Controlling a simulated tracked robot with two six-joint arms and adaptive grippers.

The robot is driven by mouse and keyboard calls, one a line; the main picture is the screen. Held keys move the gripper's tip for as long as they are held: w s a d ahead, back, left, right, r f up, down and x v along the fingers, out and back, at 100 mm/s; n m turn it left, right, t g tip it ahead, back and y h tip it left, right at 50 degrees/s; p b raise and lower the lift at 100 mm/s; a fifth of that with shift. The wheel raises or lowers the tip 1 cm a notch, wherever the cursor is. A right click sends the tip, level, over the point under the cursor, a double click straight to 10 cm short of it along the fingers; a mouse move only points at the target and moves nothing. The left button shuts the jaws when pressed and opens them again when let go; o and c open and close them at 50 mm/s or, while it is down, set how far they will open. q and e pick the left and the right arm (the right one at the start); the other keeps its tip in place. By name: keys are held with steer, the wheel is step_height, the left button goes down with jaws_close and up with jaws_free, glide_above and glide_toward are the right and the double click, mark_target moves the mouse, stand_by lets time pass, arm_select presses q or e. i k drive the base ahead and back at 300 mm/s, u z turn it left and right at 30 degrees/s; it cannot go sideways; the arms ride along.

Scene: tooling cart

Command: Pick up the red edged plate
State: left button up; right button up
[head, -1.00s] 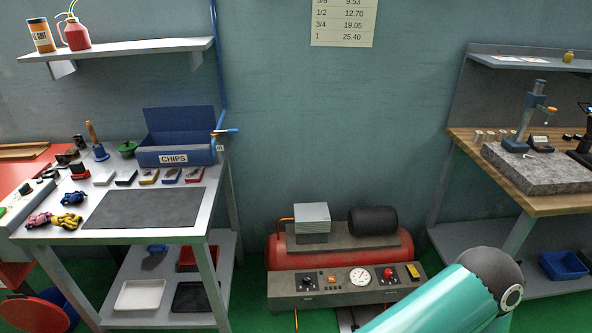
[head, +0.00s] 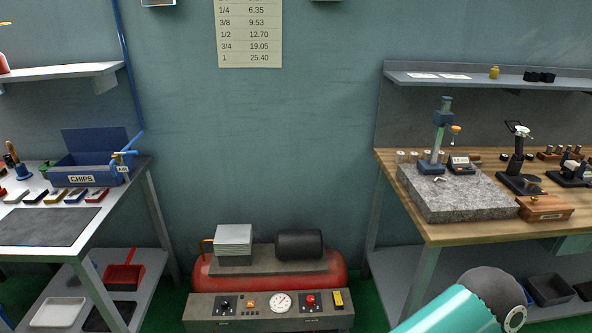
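Several small flat plates with coloured edges lie in a row on the grey bench at the left of the head view, behind a dark mat (head: 48,227). The red edged plate (head: 97,195) is the rightmost of the row, just in front of the blue CHIPS box (head: 88,172). To its left are a blue edged plate (head: 77,195) and a yellow edged plate (head: 55,196). A teal link of my arm shows at the lower right. Neither of my grippers is in the picture.
A red compressor (head: 268,270) stands on the floor between the benches. The right bench (head: 450,229) carries a granite block (head: 455,195) with a gauge stand (head: 440,140). Under the left bench is a shelf with a red dustpan (head: 124,275) and a white tray (head: 58,312).

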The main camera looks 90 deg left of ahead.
mark_target(96, 195)
steer(key=z, duration=0.1)
steer(key=i, duration=1.2)
steer(key=u, duration=1.6)
steer(key=i, duration=0.2)
steer(key=u, duration=2.35)
steer(key=i, duration=0.2)
steer(key=u, duration=1.25)
steer(key=k, duration=0.45)
steer(key=u, duration=0.3)
steer(key=i, duration=1.3)
steer(key=u, duration=0.1)
